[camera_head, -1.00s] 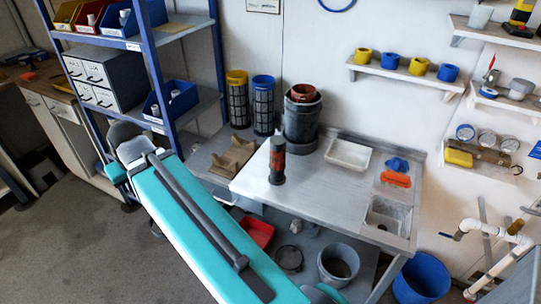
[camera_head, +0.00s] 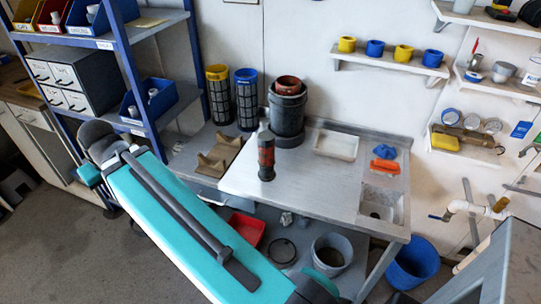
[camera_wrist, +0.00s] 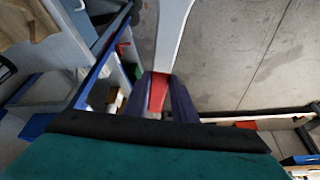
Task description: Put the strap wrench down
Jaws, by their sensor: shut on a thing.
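In the wrist view, my gripper (camera_wrist: 159,98) is shut on the strap wrench. A red part (camera_wrist: 158,92) of it sits between the dark jaws, and a pale grey part (camera_wrist: 171,30) runs up out of the top of the picture. I take this to be the strap wrench; its far end is out of view. It is held in the air, with grey floor beyond. In the head view, my arm crosses the lower left, and neither my gripper nor the wrench can be made out there.
The metal bench (camera_head: 300,175) holds a dark red-labelled cylinder (camera_head: 266,160), a black pot (camera_head: 288,112), a white tray (camera_head: 337,145), and blue and orange pieces. Its middle has free room. A blue-framed shelf (camera_head: 125,75) stands left. A blue bin (camera_head: 412,265) stands right.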

